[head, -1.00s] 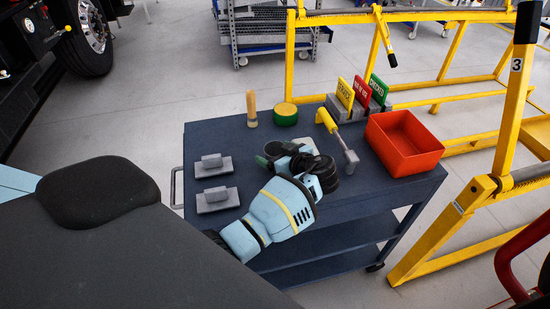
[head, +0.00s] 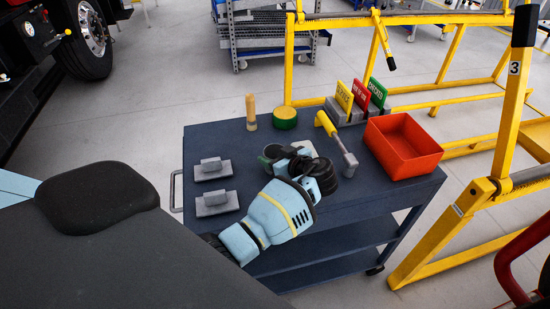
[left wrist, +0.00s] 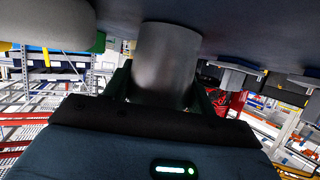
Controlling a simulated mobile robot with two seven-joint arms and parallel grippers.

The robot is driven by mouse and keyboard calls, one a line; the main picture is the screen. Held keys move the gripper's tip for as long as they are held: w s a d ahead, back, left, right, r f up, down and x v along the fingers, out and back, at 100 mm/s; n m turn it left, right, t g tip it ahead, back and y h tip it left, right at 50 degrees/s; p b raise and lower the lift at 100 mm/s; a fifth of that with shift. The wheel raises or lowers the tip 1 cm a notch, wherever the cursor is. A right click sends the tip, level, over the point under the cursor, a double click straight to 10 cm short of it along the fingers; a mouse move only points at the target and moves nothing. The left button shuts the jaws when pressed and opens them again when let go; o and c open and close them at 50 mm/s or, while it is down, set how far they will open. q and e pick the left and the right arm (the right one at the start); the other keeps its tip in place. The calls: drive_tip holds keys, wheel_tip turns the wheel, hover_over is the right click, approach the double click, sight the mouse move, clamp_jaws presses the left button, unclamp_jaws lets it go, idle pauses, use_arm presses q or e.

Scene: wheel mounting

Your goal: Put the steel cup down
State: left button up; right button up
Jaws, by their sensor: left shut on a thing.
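The steel cup (left wrist: 167,62) is a plain grey cylinder in the left wrist view, between the dark fingers of my left gripper (left wrist: 165,92). The gripper is shut on it. Its far end meets the dark surface at the top of that view; I cannot tell whether it touches. A pale grey patch (head: 308,147) shows just behind the fingers. My right gripper is not in view.
Two grey blocks (head: 215,203) lie left of the gripper. A red bin (head: 402,146) and colored signs (head: 361,95) stand right.

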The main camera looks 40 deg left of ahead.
sight(275, 149)
use_arm(q)
drive_tip(key=shift+r, duration=0.7)
drive_tip(key=shift+s+d+r, duration=0.1)
drive_tip(key=shift+s+r, duration=0.05)
drive_tip(key=shift+r, duration=0.4)
drive_tip(key=shift+s+d+r, duration=0.1)
drive_tip(key=shift+s+r, duration=0.05)
drive_tip(key=shift+r, duration=0.35)
drive_tip(key=s+d+r, duration=0.1)
drive_tip(key=s+d, duration=0.6)
drive_tip(key=s, duration=0.6)
drive_tip(key=shift+d+r, duration=0.2)
drive_tip(key=shift+d, duration=0.2)
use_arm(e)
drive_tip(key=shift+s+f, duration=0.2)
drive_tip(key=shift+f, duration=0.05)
use_arm(q)
drive_tip(key=shift+s+a, duration=0.1)
drive_tip(key=shift+s, duration=0.05)
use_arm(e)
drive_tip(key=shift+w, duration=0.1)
